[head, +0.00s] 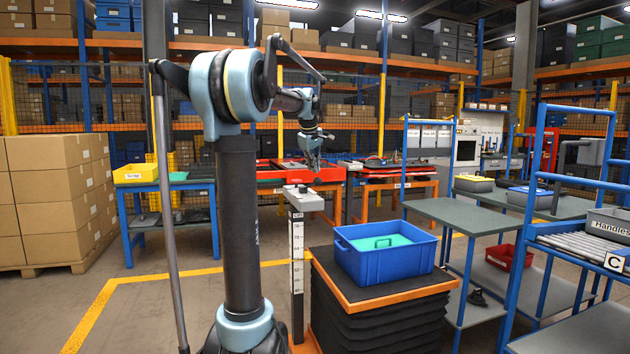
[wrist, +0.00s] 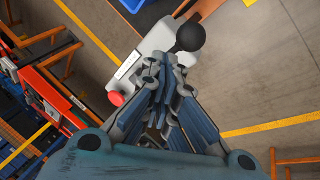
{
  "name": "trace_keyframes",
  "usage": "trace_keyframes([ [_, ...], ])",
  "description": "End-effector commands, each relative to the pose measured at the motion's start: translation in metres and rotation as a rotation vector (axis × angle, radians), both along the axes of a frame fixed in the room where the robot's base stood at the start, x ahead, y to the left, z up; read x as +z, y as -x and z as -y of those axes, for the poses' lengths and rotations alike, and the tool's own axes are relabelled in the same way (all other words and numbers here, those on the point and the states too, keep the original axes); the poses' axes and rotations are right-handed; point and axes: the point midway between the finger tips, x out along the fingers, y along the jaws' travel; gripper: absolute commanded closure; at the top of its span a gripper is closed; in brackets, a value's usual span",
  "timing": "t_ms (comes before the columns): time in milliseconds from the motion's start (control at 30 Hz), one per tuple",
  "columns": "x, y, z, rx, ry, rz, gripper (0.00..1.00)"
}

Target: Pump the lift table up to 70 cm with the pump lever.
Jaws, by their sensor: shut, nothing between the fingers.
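The lift table shows in the head view as an orange-edged top (head: 415,288) on black bellows (head: 375,325). A pale post with a printed height scale (head: 297,250) stands at its left; I cannot read the level exactly. A grey housing (head: 318,199) caps the post. In the wrist view the housing (wrist: 152,50) carries a black ball knob (wrist: 190,37), apparently the pump lever's end, and a red button (wrist: 117,98). My gripper (head: 313,163) is shut and empty above the housing. In the wrist view its fingertips (wrist: 163,65) appear beside the knob; contact is unclear.
A blue bin (head: 385,255) with a green item inside sits on the lift table. A grey-topped blue bench (head: 475,215) and a roller rack (head: 590,245) stand at the right. Stacked cartons (head: 55,195) stand at the left. The floor (head: 150,300) at front left is clear.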

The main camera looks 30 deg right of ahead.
Motion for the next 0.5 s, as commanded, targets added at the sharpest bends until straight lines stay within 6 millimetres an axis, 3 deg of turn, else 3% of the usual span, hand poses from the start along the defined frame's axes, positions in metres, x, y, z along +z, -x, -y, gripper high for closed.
trace_keyframes([
  [500,-0.0070,0.0044,-0.0006,0.000,0.000,0.000,1.00],
])
